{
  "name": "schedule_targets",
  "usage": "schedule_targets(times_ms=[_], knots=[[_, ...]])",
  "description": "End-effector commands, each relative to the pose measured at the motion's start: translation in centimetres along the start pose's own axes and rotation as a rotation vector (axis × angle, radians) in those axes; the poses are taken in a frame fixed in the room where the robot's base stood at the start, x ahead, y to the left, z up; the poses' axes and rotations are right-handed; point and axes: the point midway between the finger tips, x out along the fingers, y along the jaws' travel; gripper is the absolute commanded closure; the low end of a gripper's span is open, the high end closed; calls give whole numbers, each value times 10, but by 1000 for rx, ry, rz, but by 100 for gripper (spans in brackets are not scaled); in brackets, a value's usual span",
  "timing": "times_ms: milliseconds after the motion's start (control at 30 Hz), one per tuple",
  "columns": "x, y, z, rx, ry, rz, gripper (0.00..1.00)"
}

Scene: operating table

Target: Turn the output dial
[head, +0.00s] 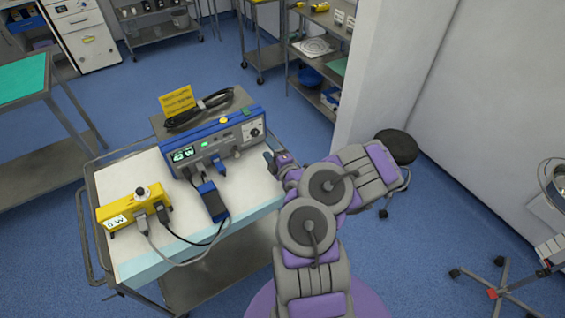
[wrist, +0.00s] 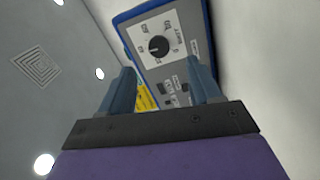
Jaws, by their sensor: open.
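The output dial (wrist: 158,46) is a black round knob on a white scale plate of the blue device. In the wrist view it lies ahead, beyond and between my fingertips. In the head view the dial (head: 254,131) is at the right end of the front panel of the blue device (head: 215,141), which has a lit green "W" display. My gripper (wrist: 163,80) is open, its two blue-grey fingers apart with nothing between them, and not touching the dial. In the head view my gripper (head: 271,160) is just right of and below the dial, partly hidden by the wrist.
A yellow box (head: 128,212) with a knob and a "0 W" label stands on the white-topped cart (head: 135,168), cabled to a dark blue block (head: 212,202). A wall corner (head: 375,75) rises to the right.

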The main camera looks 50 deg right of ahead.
Motion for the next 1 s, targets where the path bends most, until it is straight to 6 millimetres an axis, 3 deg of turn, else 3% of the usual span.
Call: schedule_targets(times_ms=[200, 500, 1000], knots=[[-35, 0, 3, 2, -6, -3, 37], [-72, -1, 3, 4, -5, -3, 37], [-81, -2, 2, 0, -2, -1, 37]])
